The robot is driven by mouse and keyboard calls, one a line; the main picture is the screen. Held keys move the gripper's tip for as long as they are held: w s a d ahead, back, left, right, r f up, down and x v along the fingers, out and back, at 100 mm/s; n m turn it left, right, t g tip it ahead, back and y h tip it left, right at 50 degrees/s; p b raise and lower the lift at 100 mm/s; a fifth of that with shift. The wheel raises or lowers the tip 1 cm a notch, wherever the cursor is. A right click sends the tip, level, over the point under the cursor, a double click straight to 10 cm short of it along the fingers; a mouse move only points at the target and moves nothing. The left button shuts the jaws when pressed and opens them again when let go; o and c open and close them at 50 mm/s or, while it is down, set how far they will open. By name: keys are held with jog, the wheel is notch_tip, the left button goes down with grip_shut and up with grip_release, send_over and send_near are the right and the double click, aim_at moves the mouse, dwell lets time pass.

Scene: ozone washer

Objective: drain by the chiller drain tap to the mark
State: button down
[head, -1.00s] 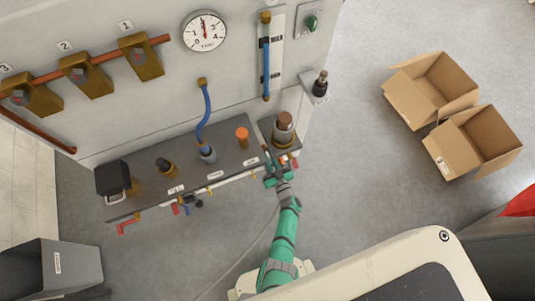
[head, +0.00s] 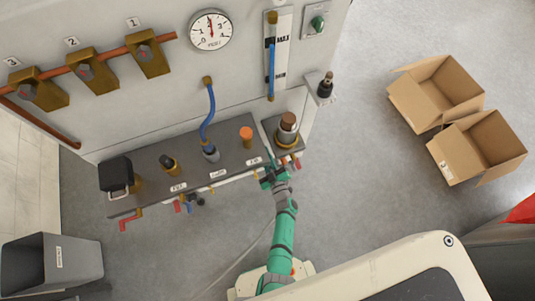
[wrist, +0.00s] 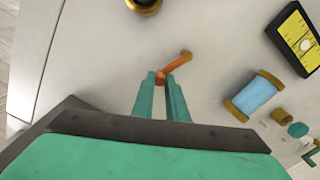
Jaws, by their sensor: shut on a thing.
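My gripper (head: 267,180) is at the front edge of the dark bench shelf, near its right end, in the head view. In the wrist view my gripper (wrist: 161,80) has its two green fingers shut on the near end of a small orange lever (wrist: 178,62). I cannot tell for sure that this lever is the chiller drain tap, as its label is not readable. A sight tube with blue liquid (head: 271,70) stands upright on the wall panel, beside a white scale strip (head: 282,55). I cannot make out the mark clearly.
A round gauge (head: 210,30) hangs on the wall. A blue hose (head: 209,108) runs down to the dark shelf (head: 222,160). A red-handled tap (head: 130,222) sits at the left. A grey bin (head: 50,265) and cardboard boxes (head: 480,145) stand on the floor, with free floor between.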

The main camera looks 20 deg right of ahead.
jog(key=shift+s+a+r+n, duration=0.1)
jog(key=shift+a+n, duration=0.35)
jog(key=shift+n, duration=0.45)
jog(key=shift+a+n, duration=0.45)
jog(key=shift+n, duration=0.45)
jog(key=c, duration=1.7)
grip_release()
jog(key=shift+c, duration=0.2)
jog(key=s, duration=1)
jog(key=shift+s+d, duration=0.2)
jog(key=shift+s, duration=0.2)
jog(key=shift+w, duration=0.1)
